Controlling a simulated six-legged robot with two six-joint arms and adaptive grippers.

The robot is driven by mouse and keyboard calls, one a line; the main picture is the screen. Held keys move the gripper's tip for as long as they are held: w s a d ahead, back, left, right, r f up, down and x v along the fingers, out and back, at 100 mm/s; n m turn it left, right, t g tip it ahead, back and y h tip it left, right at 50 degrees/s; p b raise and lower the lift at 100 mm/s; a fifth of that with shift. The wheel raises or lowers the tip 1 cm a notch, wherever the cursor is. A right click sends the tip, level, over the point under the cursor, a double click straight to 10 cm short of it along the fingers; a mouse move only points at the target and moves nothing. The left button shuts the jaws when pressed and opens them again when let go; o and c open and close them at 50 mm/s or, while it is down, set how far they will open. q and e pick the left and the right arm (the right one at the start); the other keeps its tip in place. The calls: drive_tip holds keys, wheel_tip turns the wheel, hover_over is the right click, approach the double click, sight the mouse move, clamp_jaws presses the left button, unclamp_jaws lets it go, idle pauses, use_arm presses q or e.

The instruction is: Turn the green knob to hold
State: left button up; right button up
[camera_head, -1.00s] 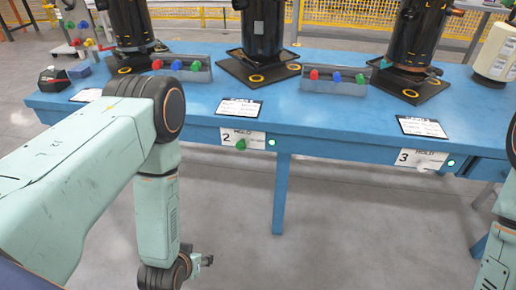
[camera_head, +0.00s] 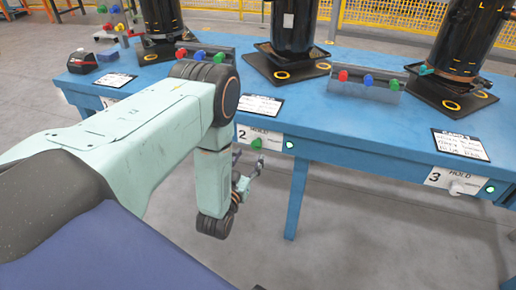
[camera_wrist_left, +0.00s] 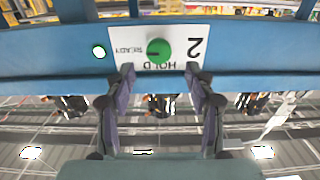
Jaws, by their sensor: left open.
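The green knob (camera_head: 257,143) sits on a white plate marked 2 and HOLD (camera_head: 244,134) on the blue table's front edge. In the left wrist view, which is upside down, the green knob (camera_wrist_left: 158,50) shows round on the white plate (camera_wrist_left: 180,61), with READY and HOLD printed beside it. Which word the knob points at is not clear. My left gripper (camera_head: 249,160) is just below and in front of the knob. In the wrist view its fingers (camera_wrist_left: 160,75) are spread apart and empty, with the knob beyond the gap between them. My right gripper is not in view.
The blue table (camera_head: 340,135) holds black compressors (camera_head: 294,25) and racks with coloured knobs (camera_head: 365,85). A lit green lamp (camera_head: 290,145) is right of the knob. A second plate marked 3 (camera_head: 440,178) has a white knob. A table leg (camera_head: 297,200) stands below.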

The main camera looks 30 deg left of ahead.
sight(256, 146)
use_arm(q)
drive_tip(key=b+x, duration=0.1)
drive_tip(key=x, duration=0.3)
drive_tip(key=shift+w+a, duration=0.1)
drive_tip(key=shift+w, duration=0.7)
drive_tip(key=shift+s, duration=0.15)
drive_tip(key=shift+c, duration=1.1)
drive_tip(key=c, duration=0.9)
